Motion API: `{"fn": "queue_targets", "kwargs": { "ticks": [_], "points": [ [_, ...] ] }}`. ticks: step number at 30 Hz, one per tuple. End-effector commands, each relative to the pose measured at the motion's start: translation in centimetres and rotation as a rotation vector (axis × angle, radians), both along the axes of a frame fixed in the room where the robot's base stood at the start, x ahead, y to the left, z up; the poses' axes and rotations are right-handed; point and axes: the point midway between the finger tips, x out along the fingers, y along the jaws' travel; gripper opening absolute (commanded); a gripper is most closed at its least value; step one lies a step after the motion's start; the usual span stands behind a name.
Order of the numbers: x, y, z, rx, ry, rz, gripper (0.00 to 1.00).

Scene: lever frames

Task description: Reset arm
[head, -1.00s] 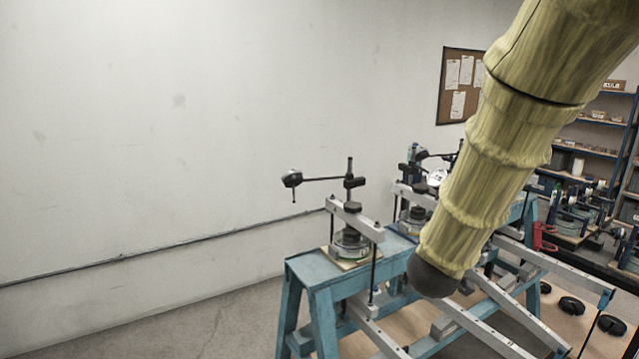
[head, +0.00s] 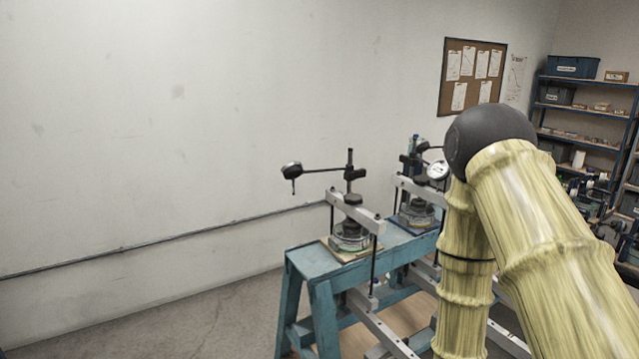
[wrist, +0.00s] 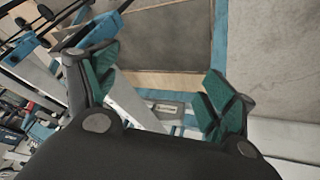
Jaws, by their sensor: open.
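My arm, with a pale yellow ribbed cover and a dark round joint, bends at the right of the head view. My gripper is outside the head view. In the wrist view my gripper (wrist: 158,88) is open, its two green-padded fingers wide apart with nothing between them. Beyond the fingers lie a wooden board and blue frame bars, apart from the pads as far as I can tell.
A blue bench (head: 310,266) carries lever frames with clamped round weights (head: 351,234) and dial gauges (head: 292,171). My arm hides part of the bench. Shelves (head: 585,124) and a cork board (head: 472,60) are at the back right. The left floor is clear.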

Motion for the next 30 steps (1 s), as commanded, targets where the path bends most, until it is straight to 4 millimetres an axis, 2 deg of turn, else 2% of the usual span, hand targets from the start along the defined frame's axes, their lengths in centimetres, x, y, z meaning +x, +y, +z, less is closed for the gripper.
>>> {"fn": "queue_targets", "kwargs": {
  "ticks": [1, 6, 9, 15, 23, 24, 30],
  "points": [
    [-2.1, 0.2, -1.8, 0.018, 0.047, 0.0, 0.84],
    [-8.7, 1.0, -6.4, 0.084, 0.191, -0.003, 0.84],
    [-12.3, 1.4, -8.4, 0.118, 0.267, -0.009, 0.84],
    [-17.8, 2.0, -10.8, 0.165, 0.38, -0.02, 0.84],
    [-23.5, 2.8, -13.0, 0.208, 0.494, -0.035, 0.84],
    [-23.1, 2.8, -14.0, 0.205, 0.486, -0.034, 0.84],
    [-23.0, 2.8, -16.2, 0.204, 0.484, -0.034, 0.84]
  ]
}}
